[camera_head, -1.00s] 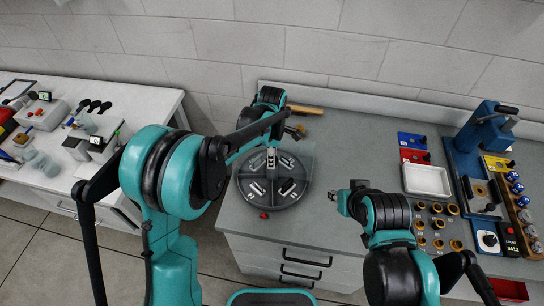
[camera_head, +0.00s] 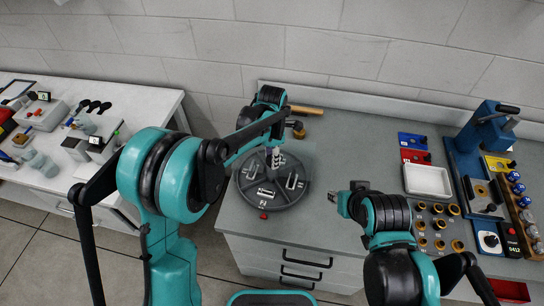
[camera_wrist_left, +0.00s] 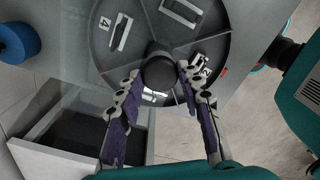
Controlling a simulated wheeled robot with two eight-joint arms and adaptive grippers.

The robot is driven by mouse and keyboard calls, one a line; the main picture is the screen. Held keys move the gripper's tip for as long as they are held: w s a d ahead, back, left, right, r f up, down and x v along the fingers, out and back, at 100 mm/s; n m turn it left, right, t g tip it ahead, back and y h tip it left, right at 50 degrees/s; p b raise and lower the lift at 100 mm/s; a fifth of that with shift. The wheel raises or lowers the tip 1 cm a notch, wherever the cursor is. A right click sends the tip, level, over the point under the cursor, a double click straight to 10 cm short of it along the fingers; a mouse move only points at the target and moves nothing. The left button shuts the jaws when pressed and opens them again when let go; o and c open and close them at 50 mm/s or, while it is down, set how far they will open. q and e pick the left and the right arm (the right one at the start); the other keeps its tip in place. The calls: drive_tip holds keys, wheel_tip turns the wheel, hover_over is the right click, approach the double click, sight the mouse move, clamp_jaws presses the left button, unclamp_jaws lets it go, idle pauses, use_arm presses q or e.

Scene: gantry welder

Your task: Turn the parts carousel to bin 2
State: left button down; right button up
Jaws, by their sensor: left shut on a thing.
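The parts carousel (camera_head: 246,193) is a round dark grey tray on the bench, split by ribs into compartments with pale slotted pieces. In the left wrist view, the carousel (camera_wrist_left: 215,18) shows a label 4 at upper left and a label that looks like 2 at right, partly behind a finger. A small red marker (camera_head: 264,216) sits at its front edge, also in the left wrist view (camera_wrist_left: 222,71). My left gripper (camera_wrist_left: 160,78) is shut on the dark round centre knob (camera_wrist_left: 159,72). My right gripper (camera_head: 337,199) hangs right of the carousel, its jaws too small to read.
A white tray (camera_head: 428,180), brass rings (camera_head: 437,224) and a blue press (camera_head: 474,150) stand on the bench at right. A wooden-handled tool (camera_head: 305,110) lies behind the carousel. A white table (camera_head: 150,98) with devices is at left.

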use_arm(q)
drive_tip(key=shift+n, duration=0.6)
idle(0.3)
drive_tip(key=c, duration=1)
unclamp_jaws()
wheel_tip(320, 180, up, 12)
drive_tip(key=shift+a, duration=0.1)
